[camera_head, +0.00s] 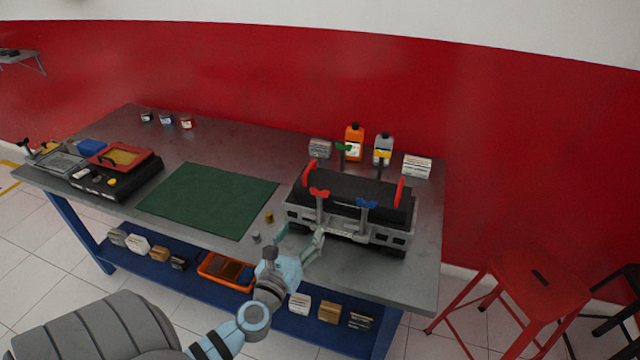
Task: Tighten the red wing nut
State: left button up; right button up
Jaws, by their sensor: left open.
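The red wing nut (319,191) sits on top of an upright post at the front left of the engine trainer (377,235), a grey and black block on the workbench. My left gripper (300,231) is open and empty, in front of the trainer's front left corner and lower in the picture than the red wing nut. It looks apart from the nut. A blue wing nut (366,204) is at the front right, a green one (343,147) at the back left and a yellow one (382,154) at the back right. My right gripper is not in view.
Red upright handles (309,174) stand at the trainer's ends. Bottles (354,142) and boxes (417,166) stand behind it. A green mat (208,200) lies left, with small cylinders (269,216) between. A red stool (535,290) stands right of the workbench (232,146).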

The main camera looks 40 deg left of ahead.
aim_at(320, 193)
pick_arm(q)
jog(key=shift+n, duration=0.8)
jog(key=x, duration=0.5)
jog(key=r+x, duration=0.1)
jog(key=x, duration=0.3)
jog(key=b+x, duration=0.1)
jog(key=x, duration=0.4)
jog(key=shift+w+a+r, duration=0.1)
jog(key=shift+w+r, duration=0.15)
jog(key=shift+w, duration=0.05)
jog(key=c, duration=1.2)
